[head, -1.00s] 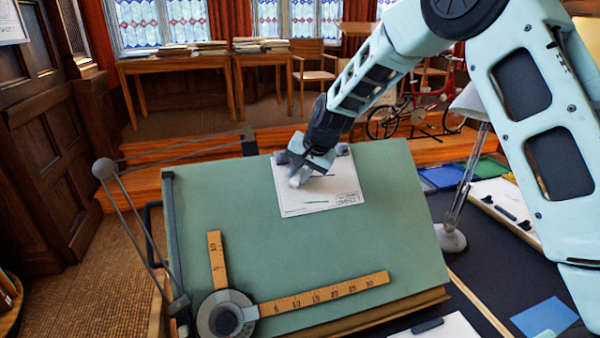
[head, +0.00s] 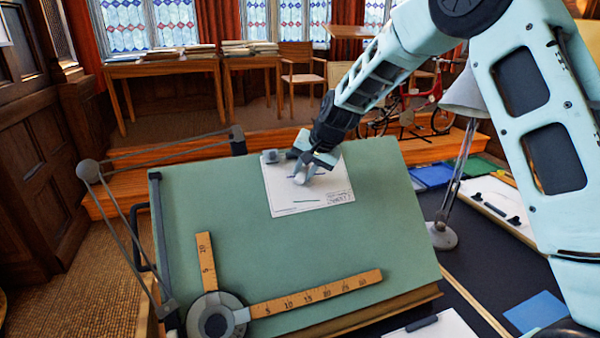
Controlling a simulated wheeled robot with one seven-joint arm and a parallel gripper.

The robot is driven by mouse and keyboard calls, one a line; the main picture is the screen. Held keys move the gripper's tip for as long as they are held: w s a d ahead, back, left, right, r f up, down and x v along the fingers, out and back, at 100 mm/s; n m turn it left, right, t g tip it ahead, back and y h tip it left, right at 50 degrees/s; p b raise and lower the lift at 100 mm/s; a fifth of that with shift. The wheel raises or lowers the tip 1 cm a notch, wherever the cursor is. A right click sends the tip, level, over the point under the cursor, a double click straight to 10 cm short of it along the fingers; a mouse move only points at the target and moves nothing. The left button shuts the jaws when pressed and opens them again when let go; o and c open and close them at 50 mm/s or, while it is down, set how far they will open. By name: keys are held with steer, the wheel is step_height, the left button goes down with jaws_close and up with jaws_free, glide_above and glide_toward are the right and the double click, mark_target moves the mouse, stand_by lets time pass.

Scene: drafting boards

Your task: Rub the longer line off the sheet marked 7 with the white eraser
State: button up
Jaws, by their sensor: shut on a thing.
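A white sheet (head: 279,199) lies on the upper part of the tilted green drafting board (head: 225,240). It bears a boxed stamp at its lower right; I cannot read its number surely. My gripper (head: 301,175) is over the upper middle of the sheet, shut on a small whitish block, which looks like the white eraser (head: 299,180). The block is at or very near the paper; contact is hard to tell.
A drafting arm with two wooden rulers (head: 315,293) lies across the board's lower left. A desk lamp (head: 442,236) and another board with a white sheet stand at the right. The board's middle is bare.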

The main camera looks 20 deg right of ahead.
steer(key=shift+s+d+f+b, duration=0.15)
steer(key=shift+d+b, duration=0.45)
steer(key=shift+d, duration=1.35)
steer(key=shift+w+d+f+b, duration=0.1)
steer(key=shift+d+b, duration=0.5)
steer(key=shift+d, duration=1.35)
steer(key=shift+w+a+r+p, duration=0.15)
steer(key=shift+a+p, duration=0.85)
steer(key=shift+a, duration=2)
steer(key=shift+w+a+r+p, duration=0.15)
steer(key=shift+a+p, duration=0.85)
steer(key=shift+a, duration=2)
steer(key=shift+s+d+f+b, duration=0.15)
steer(key=shift+d+b, duration=0.4)
steer(key=shift+d, duration=0.85)
steer(key=shift+d+f+b, duration=0.15)
steer(key=shift+d+b, duration=0.35)
steer(key=shift+d, duration=0.85)
steer(key=shift+s+d+b, duration=0.1)
steer(key=shift+d+b, duration=0.3)
steer(key=shift+d, duration=1)
steer(key=shift+d, duration=0.1)
steer(key=shift+s+d+b, duration=0.15)
steer(key=shift+d+b, duration=0.4)
steer(key=shift+d, duration=1.2)
steer(key=shift+r, duration=0.1)
steer(key=shift+s, duration=0.1)
steer(key=shift+s+r+p, duration=0.55)
steer(key=shift+s+r, duration=1.5)
steer(key=shift+r, duration=0.05)
